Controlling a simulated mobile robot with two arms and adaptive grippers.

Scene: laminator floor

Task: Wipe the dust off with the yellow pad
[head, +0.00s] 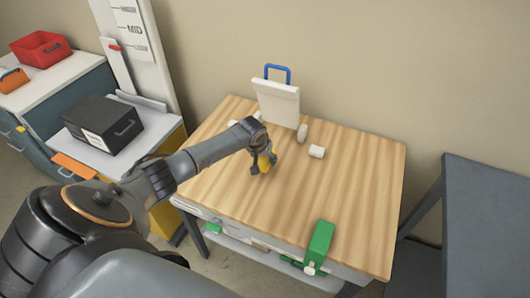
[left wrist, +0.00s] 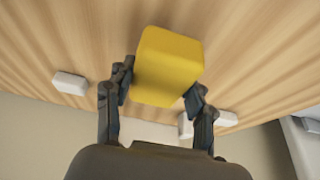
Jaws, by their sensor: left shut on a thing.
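The yellow pad (left wrist: 168,62) is held between the two fingers of my left gripper (left wrist: 158,95), seen from close up in the left wrist view. I cannot tell whether the pad touches the tabletop. No dust can be made out on the wood. My right gripper is not in view.
White blocks (head: 316,151) (head: 302,132) lie near the table's back. A white panel with a blue handle (head: 276,100) stands at the back edge. A green piece (head: 319,244) sits at the front edge. A black box (head: 103,125) is on the left bench. The table's right half is clear.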

